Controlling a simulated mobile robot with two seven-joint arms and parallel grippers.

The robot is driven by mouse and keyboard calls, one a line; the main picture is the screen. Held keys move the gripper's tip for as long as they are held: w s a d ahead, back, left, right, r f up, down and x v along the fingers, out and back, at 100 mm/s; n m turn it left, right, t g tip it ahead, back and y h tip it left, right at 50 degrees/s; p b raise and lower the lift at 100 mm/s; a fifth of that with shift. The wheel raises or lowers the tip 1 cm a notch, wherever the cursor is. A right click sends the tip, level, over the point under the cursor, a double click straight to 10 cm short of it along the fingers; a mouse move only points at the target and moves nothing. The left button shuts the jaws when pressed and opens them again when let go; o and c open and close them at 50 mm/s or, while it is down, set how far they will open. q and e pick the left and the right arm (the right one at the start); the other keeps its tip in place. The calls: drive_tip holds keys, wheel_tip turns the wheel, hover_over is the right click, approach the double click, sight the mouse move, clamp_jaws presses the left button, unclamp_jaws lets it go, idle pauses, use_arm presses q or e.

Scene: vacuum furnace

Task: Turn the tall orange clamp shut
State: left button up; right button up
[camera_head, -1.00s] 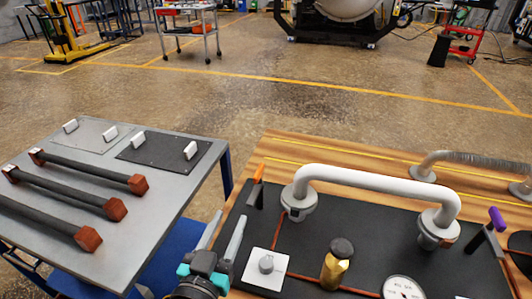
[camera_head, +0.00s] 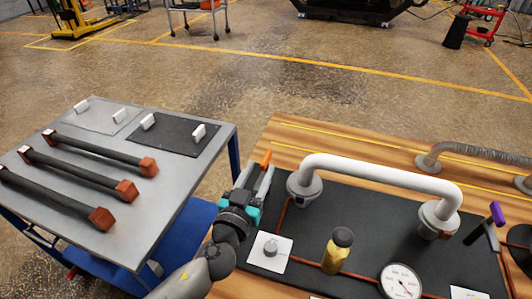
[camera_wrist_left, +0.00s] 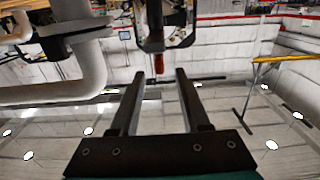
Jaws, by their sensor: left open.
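The tall orange clamp (camera_head: 266,158) stands at the left end of the white curved pipe (camera_head: 380,174), on the black panel's far left corner. Only its orange tip shows clearly; its lower part is hidden behind my left gripper. My left gripper (camera_head: 256,172) is open, with its two fingers pointing away at the clamp. In the left wrist view the open fingers (camera_wrist_left: 160,72) show with a gap between them. A small red tip hangs beyond that gap, and I cannot tell if the fingers touch it. My right gripper is in neither view.
A purple-tipped clamp (camera_head: 496,214) stands by the pipe's right end. A brass valve (camera_head: 337,252), a white switch plate (camera_head: 270,252) and a gauge (camera_head: 400,281) sit on the panel. A grey table (camera_head: 190,170) with red-ended bars is at the left.

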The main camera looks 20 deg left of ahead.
sight(266, 157)
use_arm(q)
drive_tip(key=shift+w+d+p, duration=0.1)
drive_tip(key=shift+w+p, duration=0.2)
drive_tip(key=shift+w, duration=2.45)
clamp_jaws()
